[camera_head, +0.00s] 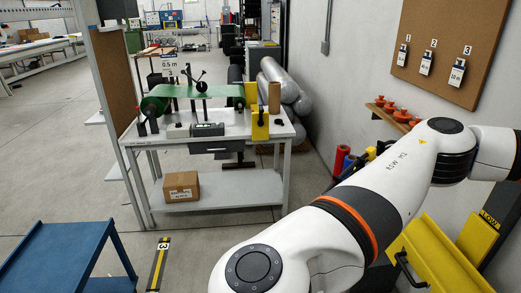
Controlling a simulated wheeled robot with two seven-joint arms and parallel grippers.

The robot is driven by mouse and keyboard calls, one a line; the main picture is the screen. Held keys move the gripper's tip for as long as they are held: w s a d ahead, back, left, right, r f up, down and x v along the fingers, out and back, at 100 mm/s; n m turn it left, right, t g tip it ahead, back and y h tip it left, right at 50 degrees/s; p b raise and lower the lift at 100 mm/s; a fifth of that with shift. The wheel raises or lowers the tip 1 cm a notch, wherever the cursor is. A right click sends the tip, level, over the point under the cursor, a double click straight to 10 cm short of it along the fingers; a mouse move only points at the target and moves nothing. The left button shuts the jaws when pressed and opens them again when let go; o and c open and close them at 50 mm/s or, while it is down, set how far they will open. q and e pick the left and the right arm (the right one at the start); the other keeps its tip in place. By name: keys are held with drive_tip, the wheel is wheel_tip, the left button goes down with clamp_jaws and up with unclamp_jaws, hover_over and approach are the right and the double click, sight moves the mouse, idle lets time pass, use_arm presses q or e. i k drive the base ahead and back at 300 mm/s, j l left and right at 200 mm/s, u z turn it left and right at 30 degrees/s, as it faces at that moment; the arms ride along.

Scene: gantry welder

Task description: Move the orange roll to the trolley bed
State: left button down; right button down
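A tan-orange upright roll (274,97) stands at the right end of the workbench, behind a yellow upright piece; it is the nearest match I see to an orange roll. A blue flat-topped trolley (65,250) stands at the lower left, cut off by the picture edge. The visible part of its top is empty. A white arm of mine with an orange ring crosses the lower right. Neither of my grippers shows in the head view.
Red and blue rolls (341,160) stand by the right wall. Floor between trolley and bench is mostly clear.

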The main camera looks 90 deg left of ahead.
sight(58, 262)
drive_tip(key=z, duration=5.7)
drive_tip(key=l+z, duration=0.1)
drive_tip(key=l, duration=0.35)
drive_tip(key=i+l+z, duration=0.15)
drive_tip(key=l, duration=0.95)
drive_tip(key=i+l, duration=0.1)
drive_tip(key=l, duration=0.6)
